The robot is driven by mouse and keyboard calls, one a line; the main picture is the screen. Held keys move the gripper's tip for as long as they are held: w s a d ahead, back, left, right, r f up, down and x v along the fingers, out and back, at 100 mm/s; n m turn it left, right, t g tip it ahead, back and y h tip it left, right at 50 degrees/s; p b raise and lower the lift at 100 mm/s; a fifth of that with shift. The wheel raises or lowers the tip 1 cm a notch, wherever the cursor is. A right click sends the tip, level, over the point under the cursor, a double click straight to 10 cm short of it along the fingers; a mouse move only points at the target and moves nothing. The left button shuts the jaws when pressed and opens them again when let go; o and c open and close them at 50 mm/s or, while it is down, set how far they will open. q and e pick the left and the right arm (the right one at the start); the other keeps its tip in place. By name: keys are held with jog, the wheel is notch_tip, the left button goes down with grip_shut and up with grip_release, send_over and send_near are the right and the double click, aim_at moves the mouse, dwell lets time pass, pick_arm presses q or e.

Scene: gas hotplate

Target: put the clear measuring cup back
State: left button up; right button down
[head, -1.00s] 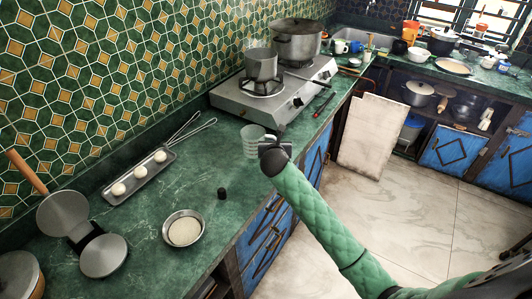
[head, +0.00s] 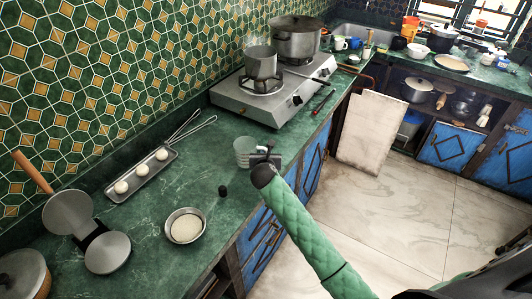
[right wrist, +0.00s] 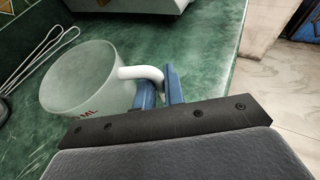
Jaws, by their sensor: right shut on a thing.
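The clear measuring cup (head: 243,152) is upright at the green counter, in front of the gas hotplate. In the right wrist view the cup (right wrist: 88,82) shows red "ML" lettering and a white handle. My right gripper (head: 266,155) is at the cup's right side. In the right wrist view its blue fingers (right wrist: 160,88) are shut on the handle. I cannot tell whether the cup's base touches the counter. My left gripper is not in view.
The hotplate (head: 240,100) bears a pot (head: 261,66) and a larger pot (head: 296,42). Counter between cup and tray is clear.

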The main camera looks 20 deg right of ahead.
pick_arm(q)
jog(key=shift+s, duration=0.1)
pick_arm(e)
jog(key=shift+f, duration=0.1)
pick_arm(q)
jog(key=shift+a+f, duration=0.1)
pick_arm(e)
jog(key=c, duration=1.5)
grip_release()
